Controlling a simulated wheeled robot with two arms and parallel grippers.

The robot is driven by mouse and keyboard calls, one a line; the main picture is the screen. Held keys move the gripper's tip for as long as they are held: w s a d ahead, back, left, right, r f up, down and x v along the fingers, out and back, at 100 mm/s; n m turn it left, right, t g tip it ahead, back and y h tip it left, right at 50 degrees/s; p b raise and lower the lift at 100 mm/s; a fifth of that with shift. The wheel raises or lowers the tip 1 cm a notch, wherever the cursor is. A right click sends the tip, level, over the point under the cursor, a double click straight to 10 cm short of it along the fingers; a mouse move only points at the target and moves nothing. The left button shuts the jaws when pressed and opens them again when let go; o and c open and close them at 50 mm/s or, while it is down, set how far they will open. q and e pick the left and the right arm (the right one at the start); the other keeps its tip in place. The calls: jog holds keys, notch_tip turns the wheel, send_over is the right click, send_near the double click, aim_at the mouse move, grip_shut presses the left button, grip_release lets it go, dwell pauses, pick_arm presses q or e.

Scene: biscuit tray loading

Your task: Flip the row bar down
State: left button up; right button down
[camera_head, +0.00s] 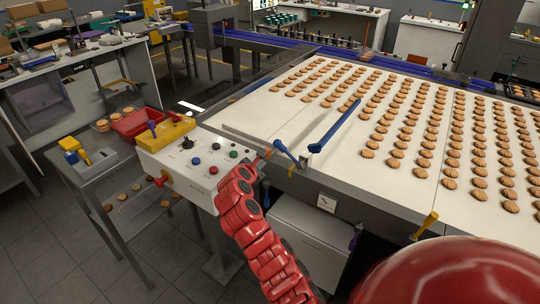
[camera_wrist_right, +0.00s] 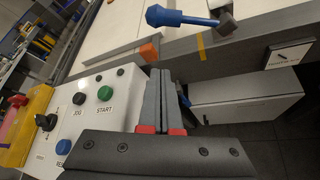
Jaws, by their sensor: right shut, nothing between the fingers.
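A blue row bar (camera_head: 335,126) runs from a grey pivot at the belt's near edge, up and to the right in the head view; I cannot tell how far it stands off the belt. A short blue handle (camera_head: 284,149) is beside the pivot, and in the right wrist view the handle (camera_wrist_right: 180,17) joins a grey block (camera_wrist_right: 226,22). My right gripper (camera_head: 262,163) is shut and empty, left of and below the handle, apart from it. Its fingers show in the right wrist view (camera_wrist_right: 160,78), below an orange block (camera_wrist_right: 149,52). My left gripper is not in view.
A white control box (camera_head: 195,168) with START and JOG buttons is left of my right gripper. The white belt (camera_head: 250,112) carries many biscuits in rows. A red tray (camera_head: 136,123) sits on the left side table.

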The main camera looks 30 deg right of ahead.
jog(key=shift+x, duration=4.9)
jog(key=r+p, duration=0.1)
jog(key=s+d+r+p, duration=0.1)
jog(key=r+p, duration=0.1)
jog(key=shift+s+d+r+p, duration=0.15)
jog(key=shift+s+d+p, duration=0.1)
jog(key=shift+p, duration=0.1)
jog(key=shift+r, duration=0.1)
jog(key=shift+s+r, duration=0.1)
jog(key=shift+r, duration=0.1)
